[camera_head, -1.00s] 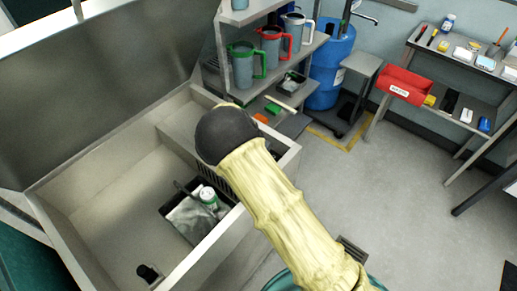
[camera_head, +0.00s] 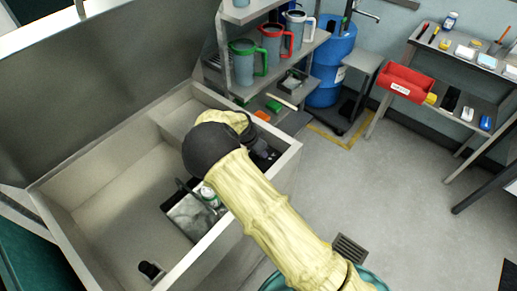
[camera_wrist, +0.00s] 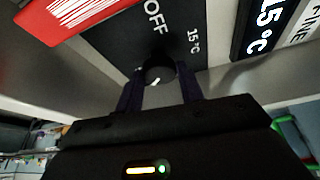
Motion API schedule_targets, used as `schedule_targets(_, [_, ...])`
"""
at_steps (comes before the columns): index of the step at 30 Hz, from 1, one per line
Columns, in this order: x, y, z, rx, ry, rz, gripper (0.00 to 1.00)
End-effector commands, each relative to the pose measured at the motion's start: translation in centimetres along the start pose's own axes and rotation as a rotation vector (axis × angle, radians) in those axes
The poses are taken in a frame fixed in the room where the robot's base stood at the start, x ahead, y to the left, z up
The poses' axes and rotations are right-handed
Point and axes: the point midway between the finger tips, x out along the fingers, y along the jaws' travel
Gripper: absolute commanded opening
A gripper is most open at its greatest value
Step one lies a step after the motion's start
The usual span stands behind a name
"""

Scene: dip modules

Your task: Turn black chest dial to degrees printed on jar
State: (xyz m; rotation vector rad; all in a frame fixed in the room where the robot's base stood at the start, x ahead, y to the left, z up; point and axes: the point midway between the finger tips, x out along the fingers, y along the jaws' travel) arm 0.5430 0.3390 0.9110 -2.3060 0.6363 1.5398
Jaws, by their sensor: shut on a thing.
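In the wrist view, the black dial (camera_wrist: 158,71) sits on a dark panel (camera_wrist: 110,40) printed with OFF and 15°C, and a small white mark shows on it. My gripper (camera_wrist: 161,82) has its two dark fingers on either side of the dial, shut on it. In the head view, the jar (camera_head: 209,196), white with a green band, stands on a dark tray inside the open chest (camera_head: 98,200). My arm partly covers the jar, and its printed degrees are too small to read. My gripper's fingers and the dial are hidden there behind my arm.
A lit display (camera_wrist: 264,30) reading 15°C and a red label (camera_wrist: 62,18) flank the dial panel. Shelves with several jugs (camera_head: 242,62), a blue drum (camera_head: 331,60) and a side table with a red bin (camera_head: 398,88) stand beyond.

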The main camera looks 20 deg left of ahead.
Motion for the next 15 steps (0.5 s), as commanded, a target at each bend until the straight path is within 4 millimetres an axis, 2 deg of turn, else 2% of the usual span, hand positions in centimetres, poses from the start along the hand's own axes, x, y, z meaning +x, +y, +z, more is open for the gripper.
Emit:
schedule_targets(1, [-0.05,-0.11,0.10,0.002,-0.001,-0.003,0.15])
schedule_targets(2, [-0.04,-0.11,0.10,0.002,-0.002,-0.003,0.42])
schedule_targets(4, [-0.04,-0.09,0.09,0.001,-0.002,-0.003,0.55])
schedule_targets(5, [-0.03,-0.09,0.08,0.001,-0.001,-0.002,0.59])
schedule_targets(15, [-0.24,-0.05,0.05,0.000,-0.001,-0.002,0.59])
